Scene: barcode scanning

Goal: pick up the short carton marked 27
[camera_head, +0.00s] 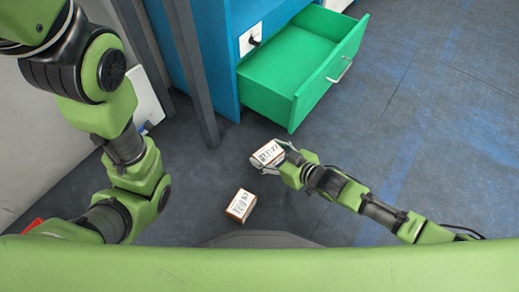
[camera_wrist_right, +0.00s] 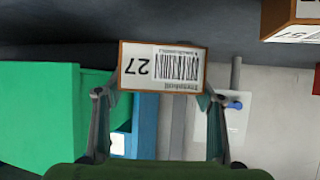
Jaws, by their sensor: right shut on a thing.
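The short carton marked 27 (camera_head: 267,154) is brown with a white barcode label. My right gripper (camera_head: 274,158) is shut on it, with a finger on each of two opposite sides. In the right wrist view the carton (camera_wrist_right: 160,67) sits between the fingertips (camera_wrist_right: 158,92), and its label with the 27 shows upside down. In the head view the carton is in front of the open green drawer; its exact height above the floor is hard to tell. My left arm comes in at the left, but its gripper is not in view.
A second labelled carton (camera_head: 240,206) stands on the floor nearer me; it also shows in the right wrist view (camera_wrist_right: 292,12). A blue cabinet (camera_head: 212,62) has an open, empty green drawer (camera_head: 300,66). A grey post (camera_head: 194,75) stands left. Floor at right is clear.

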